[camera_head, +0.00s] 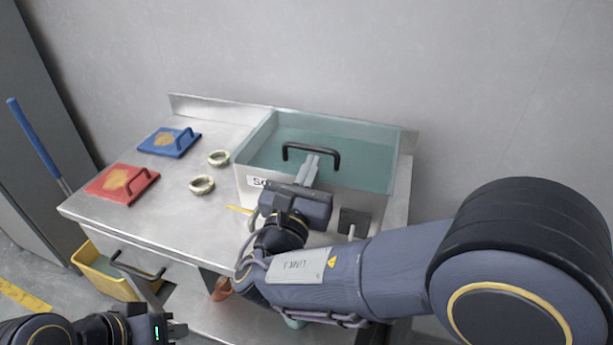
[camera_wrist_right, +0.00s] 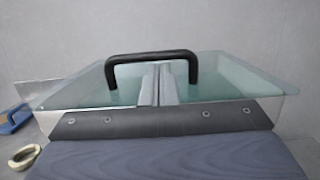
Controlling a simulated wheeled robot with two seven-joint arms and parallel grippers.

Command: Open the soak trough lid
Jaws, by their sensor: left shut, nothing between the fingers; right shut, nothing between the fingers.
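The soak trough (camera_head: 252,187) is a pale box at the right end of the steel table. Its greenish see-through lid (camera_head: 365,171) lies over the top, with a black arched handle (camera_head: 310,149) near the front. The lid (camera_wrist_right: 225,78) and handle (camera_wrist_right: 150,57) also show in the right wrist view. My right gripper (camera_head: 312,161) is shut and empty in front of the trough. Its fingers (camera_wrist_right: 159,68) reach to the handle's opening, tips close to the bar; I cannot tell whether they touch it. My left gripper (camera_head: 178,329) is shut and empty, low at the left, away from the trough.
A blue board (camera_head: 181,145) and a red board (camera_head: 104,188), each with a handle, lie at the table's left. Two pale rings (camera_head: 202,185) lie between them and the trough. A yellow bin (camera_head: 98,270) stands below. A wall closes off the back.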

